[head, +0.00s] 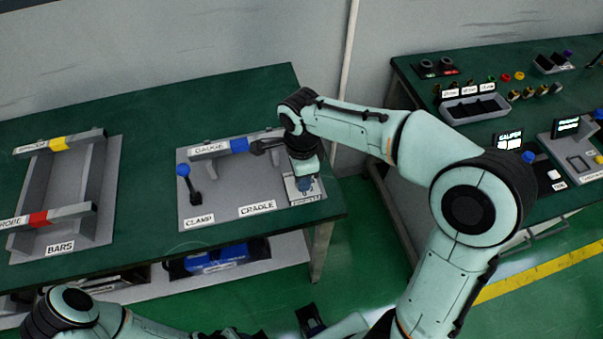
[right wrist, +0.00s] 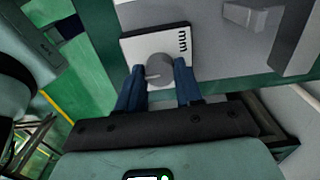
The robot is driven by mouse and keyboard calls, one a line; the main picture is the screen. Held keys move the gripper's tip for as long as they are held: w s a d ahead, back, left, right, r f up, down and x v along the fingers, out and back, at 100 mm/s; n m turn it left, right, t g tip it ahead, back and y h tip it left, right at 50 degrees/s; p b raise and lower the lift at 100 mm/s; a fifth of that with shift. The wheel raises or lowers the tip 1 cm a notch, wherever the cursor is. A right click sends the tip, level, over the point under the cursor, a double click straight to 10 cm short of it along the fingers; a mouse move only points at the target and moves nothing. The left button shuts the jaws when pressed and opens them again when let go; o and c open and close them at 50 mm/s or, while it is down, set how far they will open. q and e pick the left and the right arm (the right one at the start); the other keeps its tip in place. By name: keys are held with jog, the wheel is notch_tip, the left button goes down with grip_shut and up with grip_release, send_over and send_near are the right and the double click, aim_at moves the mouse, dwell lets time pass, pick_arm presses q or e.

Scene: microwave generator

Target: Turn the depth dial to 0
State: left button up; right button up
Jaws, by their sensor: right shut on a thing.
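The depth dial (right wrist: 159,69) is a round grey knob on a white plate marked "mm" in the right wrist view. A thin mark shows on its face, but I cannot read a number beside it. The dial's plate (head: 291,186) sits at the right end of the cradle board (head: 232,216) in the head view. My right gripper (head: 304,187) is over this plate, pointing down. In the right wrist view its two blue fingers (right wrist: 160,84) are on either side of the knob, shut on it. My left gripper is not clearly visible.
A gauge bar (head: 210,148) with a blue band and a blue-knobbed clamp (head: 185,178) are on the cradle board. A bars rack (head: 90,190) stands at the left of the green table (head: 150,160). A second bench (head: 400,65) with controls stands at the right.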

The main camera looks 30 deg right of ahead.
jog(key=shift+r, duration=0.1)
dwell(0.4)
jog(key=o, duration=1)
jog(key=shift+o, duration=0.2)
pick_arm(q)
jog(key=shift+w+r+p, duration=0.35)
jog(key=shift+r+p, duration=0.2)
jog(key=shift+r, duration=0.1)
jog(key=shift+w+r+p, duration=0.35)
jog(key=shift+r+p, duration=0.2)
jog(key=shift+r, duration=0.05)
pick_arm(e)
notch_tip(320, 180, up, 13)
jog(key=shift+r, duration=0.2)
